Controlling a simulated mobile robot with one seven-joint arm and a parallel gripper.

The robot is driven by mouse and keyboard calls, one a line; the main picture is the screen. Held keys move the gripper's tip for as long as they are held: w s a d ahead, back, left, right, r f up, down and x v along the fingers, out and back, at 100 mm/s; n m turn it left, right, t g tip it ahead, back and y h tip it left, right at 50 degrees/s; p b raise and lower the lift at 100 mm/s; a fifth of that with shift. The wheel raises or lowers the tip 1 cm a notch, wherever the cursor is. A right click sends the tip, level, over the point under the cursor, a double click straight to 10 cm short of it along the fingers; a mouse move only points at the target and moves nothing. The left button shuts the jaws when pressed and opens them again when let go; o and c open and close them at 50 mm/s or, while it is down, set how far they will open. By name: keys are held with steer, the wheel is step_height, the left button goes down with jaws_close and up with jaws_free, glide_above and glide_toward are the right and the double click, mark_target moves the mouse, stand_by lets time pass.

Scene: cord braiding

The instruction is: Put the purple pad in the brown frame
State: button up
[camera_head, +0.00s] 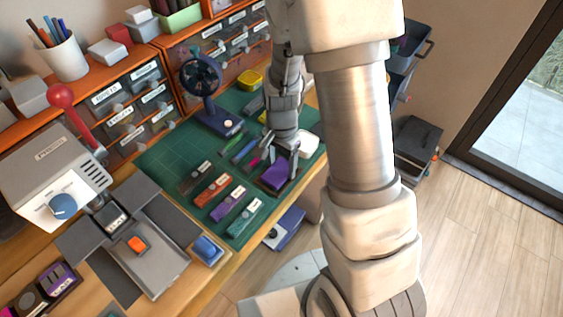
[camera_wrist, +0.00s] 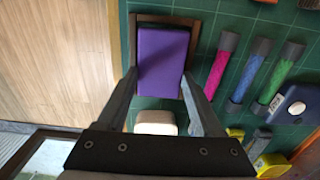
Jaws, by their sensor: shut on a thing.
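The purple pad (camera_wrist: 162,60) is between the two fingers of my gripper (camera_wrist: 160,78), which is shut on it. In the wrist view the brown frame (camera_wrist: 166,18) shows past the pad's top and along parts of both sides. The pad lies over the frame's opening, roughly lined up with it; I cannot tell whether it is down inside or just above. In the head view my gripper (camera_head: 283,160) points down at the purple pad (camera_head: 274,177) near the mat's front right edge. The fingers hide part of the frame's sides.
A green cutting mat (camera_head: 165,152) covers the bench. Pink, blue and green tubes (camera_wrist: 245,72) lie beside the frame. A white rounded block (camera_wrist: 155,122) is close to the fingers. Labelled strips (camera_head: 212,190) lie to the left, and a small fan (camera_head: 203,85) stands behind. The bench edge is near.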

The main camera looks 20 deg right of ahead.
steer(key=o, duration=1.4)
step_height(320, 180, up, 14)
steer(key=p, duration=0.4)
step_height(320, 180, up, 12)
steer(key=n+t, duration=0.3)
steer(key=n, duration=0.3)
glide_above(282, 168)
steer(key=s, duration=0.6)
steer(key=s+r+n+t, duration=0.2)
steer(key=s+r+n, duration=0.2)
steer(key=s, duration=0.3)
steer(key=shift+s+r+n+t, duration=0.3)
steer(key=shift+s+r+n, duration=0.1)
steer(key=shift+r, duration=0.45)
